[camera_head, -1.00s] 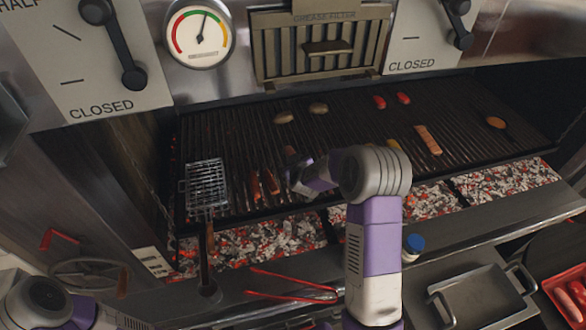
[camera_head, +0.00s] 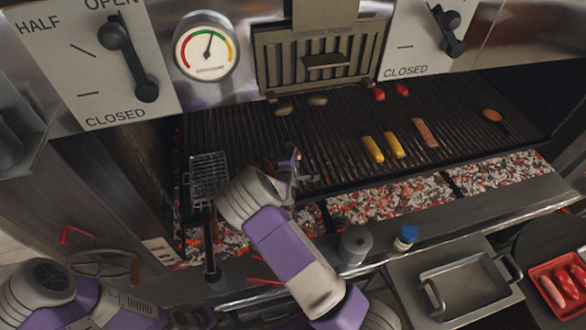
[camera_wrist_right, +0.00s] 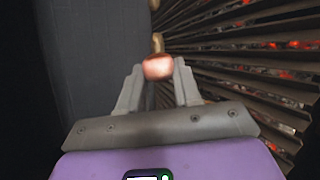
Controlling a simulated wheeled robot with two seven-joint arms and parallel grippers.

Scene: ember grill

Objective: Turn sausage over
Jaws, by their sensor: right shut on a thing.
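A sausage (camera_wrist_right: 158,67) with a pinkish-brown end is between the fingertips of my right gripper (camera_wrist_right: 158,82) in the right wrist view. The gripper is shut on it. In the head view my right gripper (camera_head: 294,168) is over the front left-middle part of the grill (camera_head: 340,135). The sausage is mostly hidden there by the gripper and arm, and I cannot tell which side faces up. My left arm shows at the lower left of the head view, but its gripper is not visible.
A wire basket (camera_head: 208,172) lies on the grill left of my right arm. Yellow pieces (camera_head: 372,149), a brown-orange piece (camera_head: 426,134) and red pieces (camera_head: 402,89) lie to the right. Glowing coals (camera_head: 390,208) are below the front edge. A metal tray (camera_head: 430,297) and red tray (camera_head: 535,278) stand front right.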

